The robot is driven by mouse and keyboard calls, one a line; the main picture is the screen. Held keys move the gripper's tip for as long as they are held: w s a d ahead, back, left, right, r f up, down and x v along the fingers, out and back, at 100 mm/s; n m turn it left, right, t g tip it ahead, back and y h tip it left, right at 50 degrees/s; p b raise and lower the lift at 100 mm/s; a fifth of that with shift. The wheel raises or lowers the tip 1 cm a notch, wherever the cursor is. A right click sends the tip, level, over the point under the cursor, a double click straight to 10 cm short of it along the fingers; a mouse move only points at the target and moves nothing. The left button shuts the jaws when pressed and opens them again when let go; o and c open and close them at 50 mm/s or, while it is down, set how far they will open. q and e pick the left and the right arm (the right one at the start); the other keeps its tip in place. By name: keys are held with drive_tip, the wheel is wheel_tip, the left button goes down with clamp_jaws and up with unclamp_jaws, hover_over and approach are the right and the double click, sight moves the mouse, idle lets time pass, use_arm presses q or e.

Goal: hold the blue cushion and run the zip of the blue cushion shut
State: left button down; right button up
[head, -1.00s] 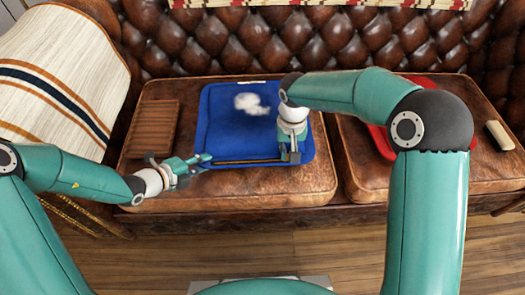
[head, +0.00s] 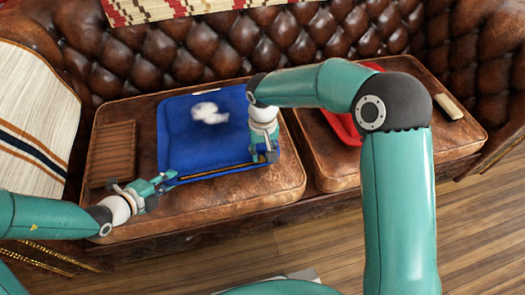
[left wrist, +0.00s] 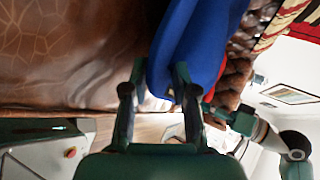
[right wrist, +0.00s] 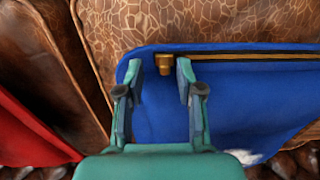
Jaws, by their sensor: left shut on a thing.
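The blue cushion (head: 205,143) lies on the brown leather seat. A brass zip track (head: 215,172) runs along its front edge. My left gripper (head: 168,182) is shut on the cushion's front left corner; in the left wrist view, the blue fabric (left wrist: 190,45) passes between its fingers. My right gripper (head: 264,158) is at the cushion's front right corner. In the right wrist view, its fingers (right wrist: 158,82) are apart, with the brass zip slider (right wrist: 165,64) between the tips, nearer one finger. I see no clear contact with it.
A tuft of white stuffing (head: 210,113) lies on the cushion. A brown slatted wooden piece (head: 111,153) is left of it. A red object (head: 343,122) and a small cream block (head: 448,106) lie on the right seat. The tufted backrest (head: 190,55) stands behind.

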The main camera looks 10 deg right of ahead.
use_arm(q)
drive_tip(key=shift+a+f, duration=0.1)
use_arm(e)
wheel_tip(320, 180, up, 12)
idle(0.5)
use_arm(q)
drive_tip(key=c, duration=0.8)
unclamp_jaws()
drive_tip(key=shift+c, duration=0.2)
use_arm(e)
drive_tip(key=shift+f, duration=0.1)
